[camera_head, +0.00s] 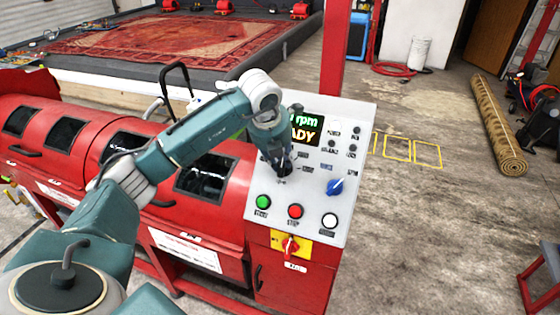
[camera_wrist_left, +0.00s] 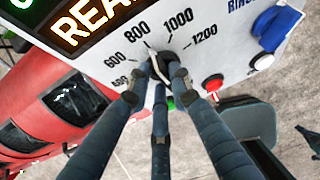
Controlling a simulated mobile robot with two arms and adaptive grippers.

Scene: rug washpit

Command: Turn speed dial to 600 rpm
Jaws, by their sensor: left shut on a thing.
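The speed dial (camera_wrist_left: 160,66) is a dark knob with a pale edge, between my fingers in the left wrist view. Around it the numbers 600, 800, 1000 and 1200 are printed, with a partly covered number at lower left. My left gripper (camera_wrist_left: 158,84) is shut on the dial. I cannot tell which number the dial points at. In the head view my left gripper (camera_head: 282,168) is at the control panel (camera_head: 352,125) and covers the dial. The display (camera_head: 306,129) shows green "rpm" and orange "ADY", its left part hidden by my arm.
A blue knob (camera_head: 335,187) is right of the dial. Green (camera_head: 263,202), red (camera_head: 295,211) and white (camera_head: 329,220) buttons sit below. A red switch (camera_head: 290,246) is on a yellow plate.

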